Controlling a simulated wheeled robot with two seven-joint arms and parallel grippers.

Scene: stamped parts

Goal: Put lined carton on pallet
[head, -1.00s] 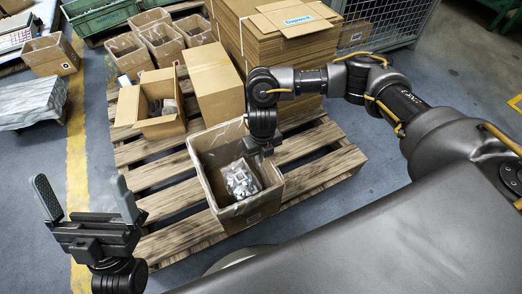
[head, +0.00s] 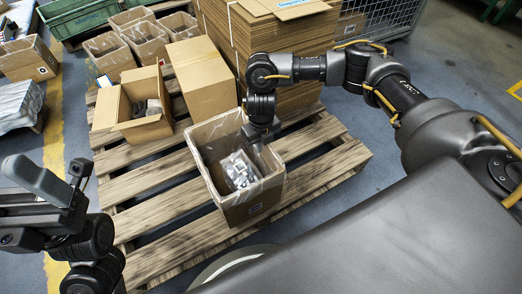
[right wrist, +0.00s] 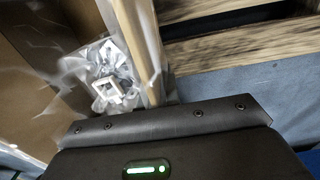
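The lined carton (head: 245,207) is an open brown box with a clear plastic liner and bagged metal parts inside. In the head view it appears upright over the near middle of the wooden pallet (head: 325,148); I cannot tell whether it touches the slats. My right gripper (head: 262,140) is at its right rear wall and appears shut on the rim; the fingertips are hidden. In the right wrist view the carton wall (right wrist: 139,45) runs into the gripper, with the bagged parts (right wrist: 108,78) beside it. My left gripper (head: 50,172) is open and empty at the lower left.
An open carton (head: 142,122) and a closed carton (head: 202,85) stand on the pallet's far left. A tall stack of flat cardboard (head: 270,50) fills its back. Several lined boxes (head: 110,55) stand behind on the floor. Front and right slats are bare.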

